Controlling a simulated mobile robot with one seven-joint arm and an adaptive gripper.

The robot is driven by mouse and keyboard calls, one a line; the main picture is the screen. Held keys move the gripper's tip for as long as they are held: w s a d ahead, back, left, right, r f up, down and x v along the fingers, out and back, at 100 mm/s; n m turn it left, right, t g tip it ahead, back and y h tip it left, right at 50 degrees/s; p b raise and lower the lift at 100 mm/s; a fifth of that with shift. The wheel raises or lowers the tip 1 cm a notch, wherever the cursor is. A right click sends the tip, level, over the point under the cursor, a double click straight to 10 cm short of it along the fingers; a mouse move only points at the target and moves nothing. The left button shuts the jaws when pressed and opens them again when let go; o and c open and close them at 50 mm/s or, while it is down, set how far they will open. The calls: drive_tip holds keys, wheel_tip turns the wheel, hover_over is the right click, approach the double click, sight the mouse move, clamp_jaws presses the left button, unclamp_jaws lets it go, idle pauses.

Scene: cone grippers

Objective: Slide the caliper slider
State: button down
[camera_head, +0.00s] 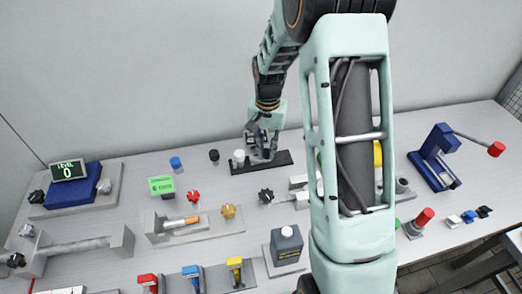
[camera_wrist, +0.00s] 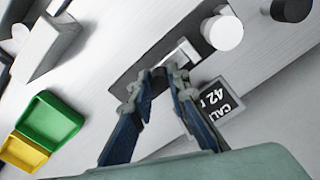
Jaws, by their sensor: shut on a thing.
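The caliper is a dark flat bar (camera_head: 283,158) on the table near the back wall, with a white round knob (camera_head: 239,155) by its left end. In the wrist view the bar (camera_wrist: 124,87) runs diagonally, with the white knob (camera_wrist: 222,33) at its upper right. A pale metal piece (camera_wrist: 182,54), apparently the slider, lies across the bar. My gripper (camera_head: 263,152) is down at the bar; in the wrist view its fingertips (camera_wrist: 160,80) are closed together on the slider, hiding the contact. A small dark display (camera_wrist: 218,103) beside the bar shows "CAL" and "42", partly hidden.
A black knob (camera_head: 214,155) and a blue knob (camera_head: 176,163) stand left of the caliper. A green tray (camera_wrist: 50,120) and a yellow tray (camera_wrist: 22,152) lie at left in the wrist view. Several fixtures crowd the front; a blue lever press (camera_head: 436,155) stands right.

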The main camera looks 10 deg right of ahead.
drive_tip(key=shift+d, duration=0.6)
drive_tip(key=c, duration=1.8)
unclamp_jaws()
drive_tip(key=shift+c, duration=0.2)
wheel_tip(320, 180, up, 12)
